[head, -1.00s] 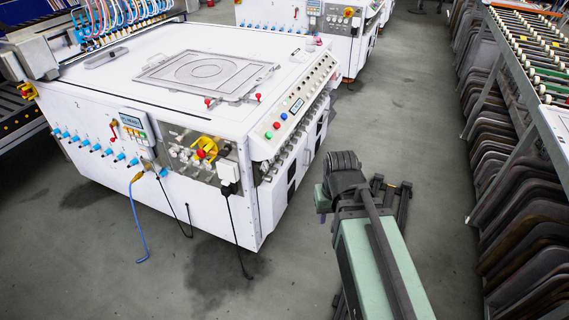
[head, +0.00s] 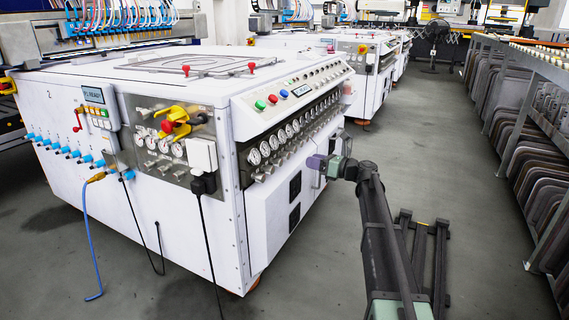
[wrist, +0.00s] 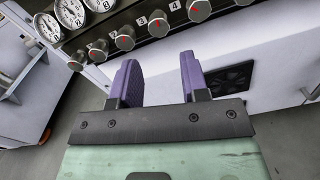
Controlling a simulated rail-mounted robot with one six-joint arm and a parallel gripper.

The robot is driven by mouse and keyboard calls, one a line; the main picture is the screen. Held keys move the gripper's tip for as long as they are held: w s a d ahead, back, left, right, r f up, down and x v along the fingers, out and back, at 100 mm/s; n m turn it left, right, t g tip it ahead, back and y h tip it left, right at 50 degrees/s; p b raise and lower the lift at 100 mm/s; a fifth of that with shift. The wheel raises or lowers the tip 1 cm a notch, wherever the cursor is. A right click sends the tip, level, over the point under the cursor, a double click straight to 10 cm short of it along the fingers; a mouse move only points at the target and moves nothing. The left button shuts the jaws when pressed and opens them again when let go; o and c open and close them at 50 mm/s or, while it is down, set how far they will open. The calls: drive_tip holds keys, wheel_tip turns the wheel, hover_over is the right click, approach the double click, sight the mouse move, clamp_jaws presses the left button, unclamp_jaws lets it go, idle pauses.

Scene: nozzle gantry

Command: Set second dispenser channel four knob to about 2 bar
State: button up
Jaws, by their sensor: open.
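A row of silver knobs with red marks runs along the top in the wrist view, among number labels including 3 and 4. The label 4 lies between a knob (wrist: 158,25) and the knob to its right (wrist: 199,9); I cannot tell which it names. In the head view the gauge row (head: 292,130) is on the white machine's right face. My gripper (wrist: 158,64) has purple fingers, open and empty, below the knobs and apart from them. It also shows in the head view (head: 318,163).
The white machine (head: 110,195), marked 2, has another gauge panel (head: 165,145) with a yellow-red handle on its near face. A blue hose (head: 88,240) and black cables hang there. A dark vent (wrist: 230,78) is below the knobs.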

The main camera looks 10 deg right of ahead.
sight(289, 156)
drive_tip(key=x, duration=1)
drive_tip(key=shift+w+a, duration=0.1)
drive_tip(key=shift+a, duration=0.35)
drive_tip(key=c, duration=0.6)
drive_tip(key=shift+c, duration=0.2)
drive_tip(key=shift+n, duration=0.3)
drive_tip(key=n, duration=0.4)
drive_tip(key=shift+f+n, duration=0.1)
drive_tip(key=shift+n, duration=1.9)
